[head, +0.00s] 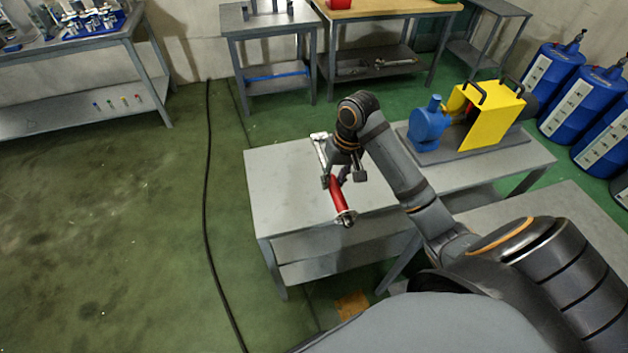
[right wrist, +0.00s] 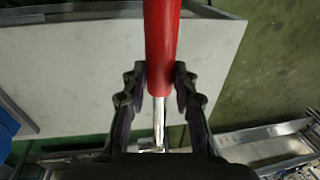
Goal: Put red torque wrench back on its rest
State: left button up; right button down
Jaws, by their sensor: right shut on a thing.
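The red torque wrench (head: 338,194) is in my right gripper (head: 345,179), above the grey table (head: 284,193). Its red handle points toward me in the head view, and its silver shaft points toward the back. In the right wrist view the red handle (right wrist: 161,45) runs between the fingers of the right gripper (right wrist: 158,85), which is shut on it near where the metal shaft begins. The wrench looks held apart from the tabletop, but the gap is hard to judge. I cannot clearly identify its rest. My left gripper is not in view.
A blue and yellow pump unit (head: 484,112) stands to the right of my right arm. A small grey table (head: 243,22) with upright posts and a wooden-topped bench (head: 385,8) stand behind. Blue drums (head: 553,75) line the right. A black cable (head: 207,180) crosses the floor.

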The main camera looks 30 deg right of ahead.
jog(key=shift+w+a, duration=0.1)
jog(key=shift+a, duration=0.1)
jog(key=shift+w+d, duration=0.1)
jog(key=w+d+f+b, duration=0.2)
jog(key=w+f, duration=0.1)
jog(key=w+d+f+b, duration=0.2)
jog(key=w+f+b, duration=0.1)
jog(key=w, duration=0.1)
jog(key=w+d+f+b, duration=0.2)
jog(key=w+f, duration=0.1)
jog(key=w, duration=0.1)
jog(key=shift+w+d, duration=0.2)
jog(key=shift+d, duration=0.1)
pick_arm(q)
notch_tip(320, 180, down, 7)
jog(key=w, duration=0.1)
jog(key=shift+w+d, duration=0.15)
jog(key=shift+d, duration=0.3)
pick_arm(e)
jog(key=shift+w+d+f, duration=0.15)
jog(key=shift+w+f, duration=0.1)
jog(key=shift+f, duration=0.05)
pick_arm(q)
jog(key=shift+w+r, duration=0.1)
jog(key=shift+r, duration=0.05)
pick_arm(e)
jog(key=shift+w+d+f, duration=0.1)
jog(key=shift+w+f, duration=0.05)
jog(key=shift+f, duration=1.6)
jog(key=shift+f, duration=0.15)
